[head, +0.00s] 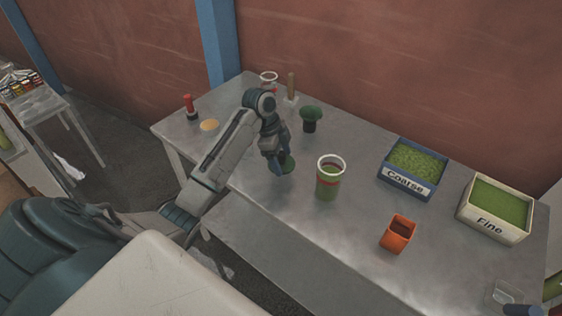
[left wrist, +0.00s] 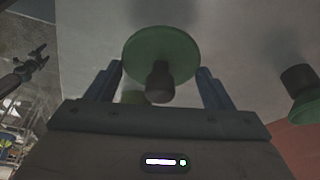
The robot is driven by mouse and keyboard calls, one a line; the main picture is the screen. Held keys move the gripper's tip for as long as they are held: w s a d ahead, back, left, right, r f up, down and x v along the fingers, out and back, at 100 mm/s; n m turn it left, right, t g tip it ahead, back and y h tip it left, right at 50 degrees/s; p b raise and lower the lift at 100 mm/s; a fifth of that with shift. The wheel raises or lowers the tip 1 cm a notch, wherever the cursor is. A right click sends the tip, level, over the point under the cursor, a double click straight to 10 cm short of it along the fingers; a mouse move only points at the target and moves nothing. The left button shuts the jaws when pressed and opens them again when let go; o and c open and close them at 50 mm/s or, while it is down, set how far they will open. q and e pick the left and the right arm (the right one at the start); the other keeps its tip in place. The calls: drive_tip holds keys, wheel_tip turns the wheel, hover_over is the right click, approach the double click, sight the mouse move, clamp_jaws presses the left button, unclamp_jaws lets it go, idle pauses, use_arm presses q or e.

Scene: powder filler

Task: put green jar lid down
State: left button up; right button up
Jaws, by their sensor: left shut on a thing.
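The green jar lid (left wrist: 165,52) is a green disc with a dark knob, seen in the left wrist view with the knob between my left gripper's two blue fingers (left wrist: 158,84). In the head view my left gripper (head: 282,170) points down and is shut on the lid (head: 288,164), which is partly hidden by the fingers. The lid looks to be just above or at the tabletop; I cannot tell if it touches. A green jar with a white rim (head: 328,178) stands open to the right of the gripper.
The metal table (head: 340,235) has clear room around the gripper. An orange cup (head: 397,234), a Coarse bin (head: 413,167) and a Fine bin (head: 495,208) stand to the right. A red-topped bottle (head: 190,107) stands at the left.

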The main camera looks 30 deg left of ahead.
sight(281, 165)
use_arm(q)
drive_tip(key=shift+w+a, duration=0.15)
drive_tip(key=shift+w, duration=0.05)
drive_tip(key=shift+f+p, duration=0.4)
wheel_tip(281, 165, down, 2)
drive_tip(key=shift+a+f+p, duration=0.1)
drive_tip(key=shift+f+p, duration=0.05)
drive_tip(key=shift+p, duration=0.45)
drive_tip(key=shift+f, duration=0.25)
use_arm(e)
drive_tip(key=shift+s+a+r, duration=0.1)
drive_tip(key=shift+a+r, duration=0.05)
drive_tip(key=shift+r, duration=0.35)
drive_tip(key=shift+s+a+r, duration=0.1)
drive_tip(key=shift+a+r, duration=0.05)
drive_tip(key=shift+r, duration=0.3)
drive_tip(key=shift+d, duration=0.1)
use_arm(q)
drive_tip(key=shift+f, duration=0.2)
drive_tip(key=o, duration=1)
drive_tip(key=shift+o, duration=0.2)
use_arm(e)
drive_tip(key=shift+d, duration=0.25)
